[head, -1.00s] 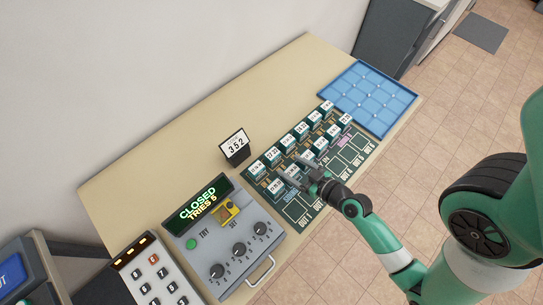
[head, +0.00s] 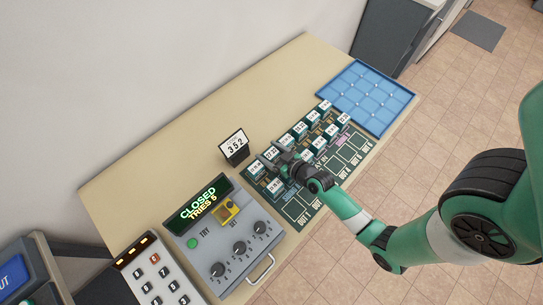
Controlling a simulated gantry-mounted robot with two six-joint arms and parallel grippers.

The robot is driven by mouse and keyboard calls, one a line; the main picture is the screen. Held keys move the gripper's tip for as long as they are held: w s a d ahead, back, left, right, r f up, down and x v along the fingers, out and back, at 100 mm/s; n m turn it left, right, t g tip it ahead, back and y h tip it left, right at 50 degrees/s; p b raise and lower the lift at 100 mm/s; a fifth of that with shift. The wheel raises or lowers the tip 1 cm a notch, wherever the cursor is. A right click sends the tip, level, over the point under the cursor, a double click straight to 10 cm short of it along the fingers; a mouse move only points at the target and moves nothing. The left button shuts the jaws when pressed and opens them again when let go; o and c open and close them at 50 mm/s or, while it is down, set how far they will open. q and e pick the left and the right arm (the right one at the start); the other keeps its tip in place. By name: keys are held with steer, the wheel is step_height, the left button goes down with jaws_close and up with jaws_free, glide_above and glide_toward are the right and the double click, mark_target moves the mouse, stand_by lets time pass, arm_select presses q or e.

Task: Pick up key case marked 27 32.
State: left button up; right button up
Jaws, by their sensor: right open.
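Several small key cases with white number labels stand in two rows on a dark green board (head: 297,211). The labels are too small for me to read surely, so I cannot tell which one is marked 27 32. My right gripper (head: 281,164) is open, low over the left part of the board among the cases. It hides part of the front row. A key case (head: 275,186) stands just to the left below it, and another (head: 271,153) just behind it. I cannot tell whether the fingers touch a case. My left gripper is not in view.
A blue compartment tray (head: 368,97) lies at the right end of the table (head: 165,145). A sign reading 352 (head: 235,147) stands behind the board. A grey dial box (head: 226,240) showing CLOSED, TRIES 5 and a keypad (head: 157,274) are at the left front.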

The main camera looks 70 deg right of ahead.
steer(key=shift+c, duration=0.3)
steer(key=c, duration=1.1)
steer(key=shift+r, duration=0.15)
steer(key=shift+c, duration=0.2)
